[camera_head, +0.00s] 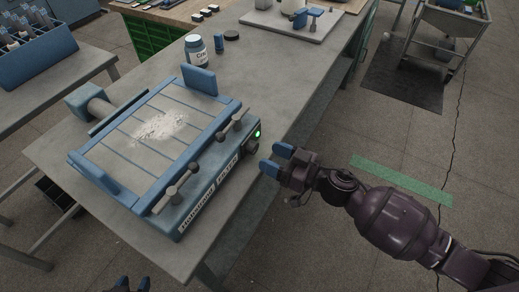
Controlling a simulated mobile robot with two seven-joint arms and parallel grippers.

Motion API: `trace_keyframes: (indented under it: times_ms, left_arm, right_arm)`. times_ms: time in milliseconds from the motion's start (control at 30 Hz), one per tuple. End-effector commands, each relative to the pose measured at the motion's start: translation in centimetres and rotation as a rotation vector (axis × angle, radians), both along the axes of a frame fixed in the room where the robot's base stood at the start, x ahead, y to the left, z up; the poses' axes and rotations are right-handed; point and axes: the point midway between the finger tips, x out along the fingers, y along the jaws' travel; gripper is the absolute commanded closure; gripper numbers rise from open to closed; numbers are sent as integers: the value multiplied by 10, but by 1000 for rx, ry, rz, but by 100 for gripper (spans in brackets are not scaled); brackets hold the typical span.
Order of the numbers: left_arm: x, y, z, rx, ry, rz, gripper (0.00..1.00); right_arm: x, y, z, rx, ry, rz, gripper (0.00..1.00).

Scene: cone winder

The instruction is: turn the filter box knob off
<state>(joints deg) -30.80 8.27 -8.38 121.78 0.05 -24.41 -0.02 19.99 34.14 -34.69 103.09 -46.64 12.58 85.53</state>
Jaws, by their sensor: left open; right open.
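The filter box (205,190) is a blue-grey unit on the grey bench, with a slatted top and labels along its front side. A small dark knob (251,146) sits at the right end of that side, beside a lit green light (257,133). My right gripper (275,159) is open and empty, with blue fingertips pointing left at the knob. It looks a short way to the right of the knob and apart from it.
White powder (160,125) lies on the box top, and two levers (174,192) stick up along its near side. A labelled jar (196,50) and a dark lid (232,36) stand behind. The floor right of the bench is open, with green tape (400,180).

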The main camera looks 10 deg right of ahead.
Motion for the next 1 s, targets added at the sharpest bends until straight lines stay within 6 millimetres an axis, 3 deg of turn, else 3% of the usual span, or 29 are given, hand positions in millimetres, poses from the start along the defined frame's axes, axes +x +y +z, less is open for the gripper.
trace_keyframes:
  times_ms: [300,700,1000]
  left_arm:
    - [1,2,-4,6,3,-7,57]
    - [4,4,-2,14,-1,-15,57]
    - [0,3,-4,8,6,-6,57]
  right_arm:
    - [21,30,-1,0,0,0,39]
    - [24,34,0,0,0,-1,40]
    - [24,34,0,0,0,-1,86]
